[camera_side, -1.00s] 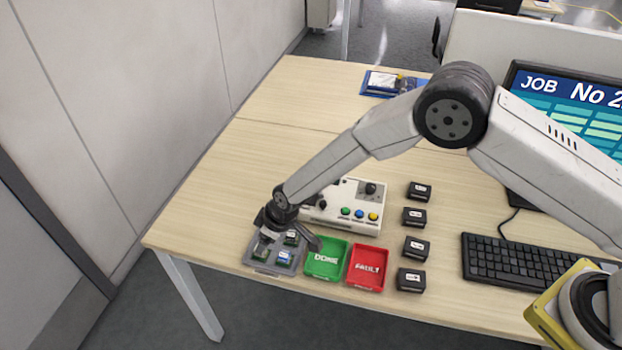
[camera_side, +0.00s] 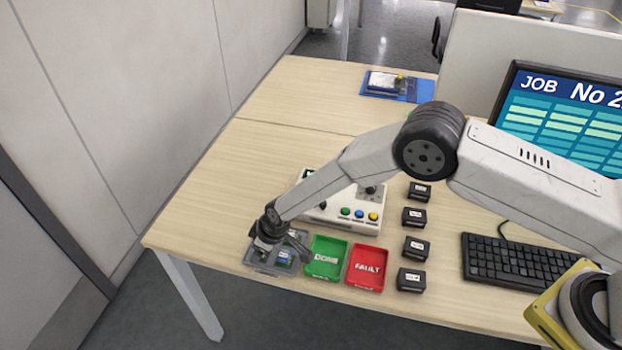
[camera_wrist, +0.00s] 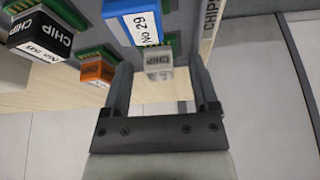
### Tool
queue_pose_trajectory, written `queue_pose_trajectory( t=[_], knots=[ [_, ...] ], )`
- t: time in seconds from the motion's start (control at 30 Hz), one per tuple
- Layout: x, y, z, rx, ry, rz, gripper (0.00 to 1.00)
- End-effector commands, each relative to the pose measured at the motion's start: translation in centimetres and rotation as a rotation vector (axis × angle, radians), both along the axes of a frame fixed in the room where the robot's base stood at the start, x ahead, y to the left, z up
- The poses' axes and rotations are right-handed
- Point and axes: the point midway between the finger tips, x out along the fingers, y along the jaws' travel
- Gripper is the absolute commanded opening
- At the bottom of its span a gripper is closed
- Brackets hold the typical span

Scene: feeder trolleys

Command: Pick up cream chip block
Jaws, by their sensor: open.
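The cream chip block (camera_wrist: 158,65) shows in the wrist view at the edge of a grey tray, with "CHIP" on its side. My gripper (camera_wrist: 160,75) is open, with one finger on each side of the cream block; I cannot tell whether they touch it. In the side view my gripper (camera_side: 268,244) is down at the left part of the grey tray (camera_side: 262,268) and hides the cream block there. A blue block (camera_wrist: 138,22) marked "No 29", an orange block (camera_wrist: 97,71) and a black block (camera_wrist: 40,34) sit nearby on green boards.
A green DONE tray (camera_side: 326,273) and a red FAULT tray (camera_side: 367,283) stand right of the grey tray. Behind is a control box (camera_side: 350,222) with coloured buttons. Several small black boxes (camera_side: 411,280) line the right side, beside a keyboard (camera_side: 505,262).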

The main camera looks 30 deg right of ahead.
Motion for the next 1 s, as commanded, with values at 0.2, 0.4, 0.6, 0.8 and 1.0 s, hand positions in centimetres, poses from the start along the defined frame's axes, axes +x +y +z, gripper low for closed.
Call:
queue_pose_trajectory(
  t=[0.2,0.4,0.6,0.8,1.0],
  knots=[
    [0.08,0.07,-0.14,0.000,-0.001,0.001,0.76],
    [0.07,0.05,-0.14,0.001,-0.001,0.000,0.76],
    [0.08,0.04,-0.13,0.001,-0.001,0.000,0.64],
    [0.08,0.04,-0.13,0.001,-0.001,0.000,0.00],
    [0.09,0.05,-0.11,0.000,-0.001,0.000,0.00]
  ],
)
